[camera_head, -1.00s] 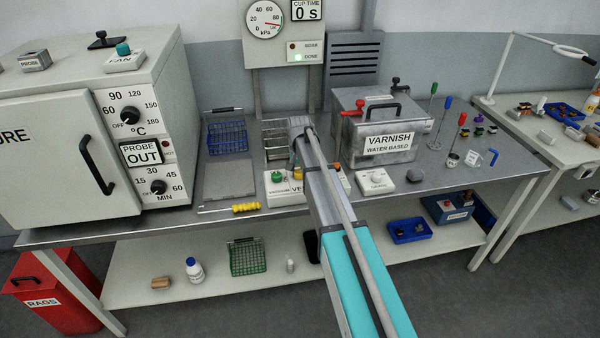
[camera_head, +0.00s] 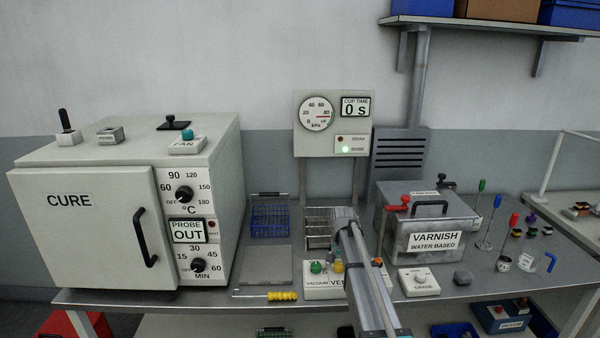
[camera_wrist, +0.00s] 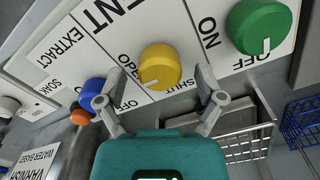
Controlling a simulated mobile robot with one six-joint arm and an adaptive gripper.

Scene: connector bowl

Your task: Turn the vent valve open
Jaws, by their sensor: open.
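The vent valve is a yellow knob (camera_wrist: 159,67) on a white panel marked VENT (camera_wrist: 98,22). In the wrist view, a short white mark shows near the knob's lower-left edge. OPEN is printed at its left and SHUT below it on the right; which label the mark points to is hard to tell. My gripper (camera_wrist: 157,74) is open, with one finger on each side of the knob; contact is unclear. In the head view, the knob (camera_head: 338,267) shows beside my arm, and my fingertips are hard to make out.
A green knob (camera_wrist: 259,27) is right of the vent knob in the wrist view, and a blue knob (camera_wrist: 92,92) is left. A wire rack (camera_wrist: 247,143) is close below. The varnish tank (camera_head: 428,222) stands right of my arm. The gauge (camera_head: 317,113) needle is near 80.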

